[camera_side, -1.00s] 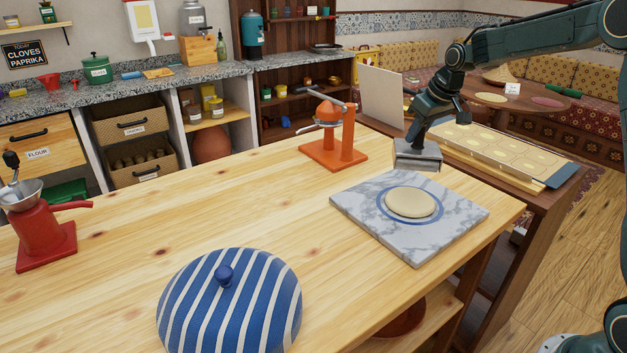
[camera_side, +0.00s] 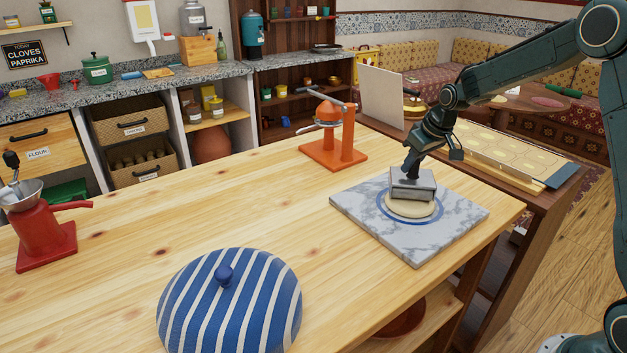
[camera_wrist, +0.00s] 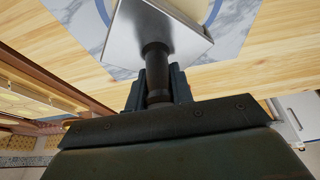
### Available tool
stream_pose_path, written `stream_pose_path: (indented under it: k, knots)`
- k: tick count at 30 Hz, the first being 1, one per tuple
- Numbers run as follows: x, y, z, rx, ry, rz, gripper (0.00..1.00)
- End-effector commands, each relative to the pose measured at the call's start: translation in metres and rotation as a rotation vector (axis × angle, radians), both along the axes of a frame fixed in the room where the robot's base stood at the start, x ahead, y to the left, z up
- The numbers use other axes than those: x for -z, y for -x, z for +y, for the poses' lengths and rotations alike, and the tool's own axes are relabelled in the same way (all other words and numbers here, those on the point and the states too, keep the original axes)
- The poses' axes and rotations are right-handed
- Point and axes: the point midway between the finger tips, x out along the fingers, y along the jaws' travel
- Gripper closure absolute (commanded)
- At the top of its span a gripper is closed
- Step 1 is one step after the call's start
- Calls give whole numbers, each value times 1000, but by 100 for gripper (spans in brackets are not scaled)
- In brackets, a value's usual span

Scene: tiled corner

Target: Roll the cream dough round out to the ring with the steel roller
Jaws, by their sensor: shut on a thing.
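The cream dough round (camera_side: 409,208) lies on a grey-white marble slab (camera_side: 365,215), inside a blue ring (camera_side: 424,221) drawn on the slab. Bare ring shows around the dough's near side. My gripper (camera_side: 411,172) is shut on the dark handle (camera_wrist: 156,70) of the steel roller (camera_side: 413,187). The roller is a blocky grey metal head, and it is over the far part of the dough. It looks close to or touching the dough; I cannot tell which.
An orange press (camera_side: 335,145) stands behind the slab to the left. A blue striped dome (camera_side: 230,305) sits at the front, and a red grinder (camera_side: 45,240) at the far left. A tray of pale rounds (camera_side: 500,155) lies behind. The wooden tabletop (camera_side: 190,215) is clear in the middle.

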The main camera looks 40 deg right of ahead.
Motion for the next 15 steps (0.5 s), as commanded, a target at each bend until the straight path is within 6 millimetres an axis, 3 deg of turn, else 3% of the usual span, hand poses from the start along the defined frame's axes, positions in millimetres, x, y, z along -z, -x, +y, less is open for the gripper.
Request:
stream_pose_path:
  k: [15]
  knots:
    - [1, 27, 27, -1, -2, 3, 98]
